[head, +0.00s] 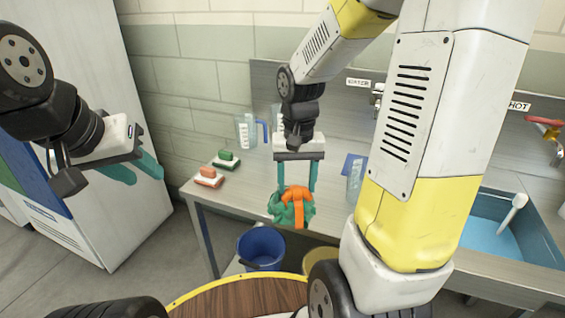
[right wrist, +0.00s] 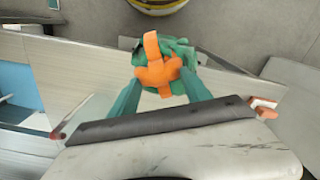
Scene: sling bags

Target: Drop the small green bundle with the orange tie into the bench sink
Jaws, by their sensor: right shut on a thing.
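The small green bundle (head: 279,213) with its orange tie (head: 297,197) hangs between the teal fingers of my right gripper (head: 297,188), which is shut on it. In the head view it appears at the front edge of the bench, left of the sink. In the right wrist view the bundle (right wrist: 180,48) sits between the fingertips. The bench sink (head: 538,238) is a blue basin at the right, partly hidden by my right arm. My left gripper (head: 142,172) is empty and open at the left, away from the bench.
On the bench (head: 245,186) are a green-topped block (head: 226,160), a red-topped block (head: 208,177) and clear jugs (head: 246,131). A blue bucket (head: 262,249) stands below the bundle. A round wooden top (head: 240,296) is at the front. A white handle (head: 515,208) leans in the sink.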

